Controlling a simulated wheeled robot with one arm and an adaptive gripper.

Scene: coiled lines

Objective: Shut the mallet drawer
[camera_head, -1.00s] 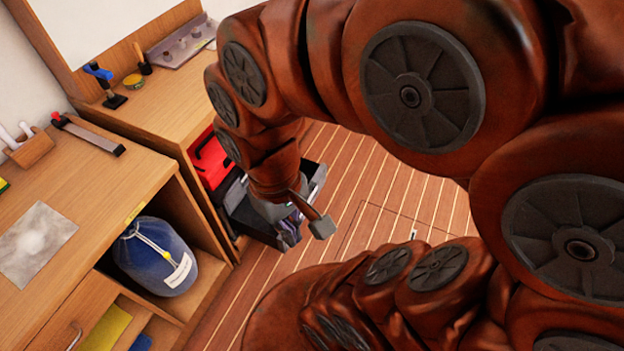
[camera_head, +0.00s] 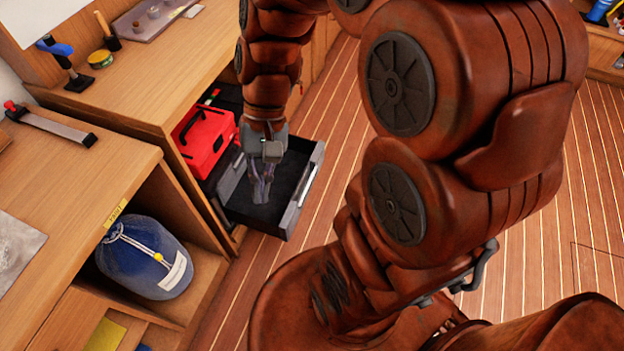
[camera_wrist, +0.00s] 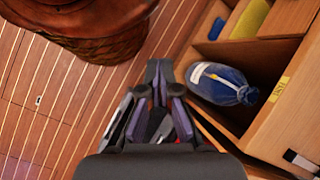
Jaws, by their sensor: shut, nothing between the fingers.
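The drawer (camera_head: 233,212) is dark grey and stands pulled out from the lower cabinet, with a light handle strip on its front panel (camera_head: 306,186). I cannot read a label on it, and no mallet shows inside. My gripper (camera_head: 261,192) is shut and empty, pointing down over the drawer's interior, behind the front panel. I cannot tell how far its tips reach into the drawer. In the wrist view my gripper (camera_wrist: 160,82) hides most of the drawer, and only bits of it show around the fingers.
A red toolbox (camera_head: 203,143) sits in the cabinet beside the drawer. A blue bag (camera_head: 143,262) lies in an open cubby, and it also shows in the wrist view (camera_wrist: 218,84). The wooden floor (camera_head: 345,120) in front of the drawer is clear.

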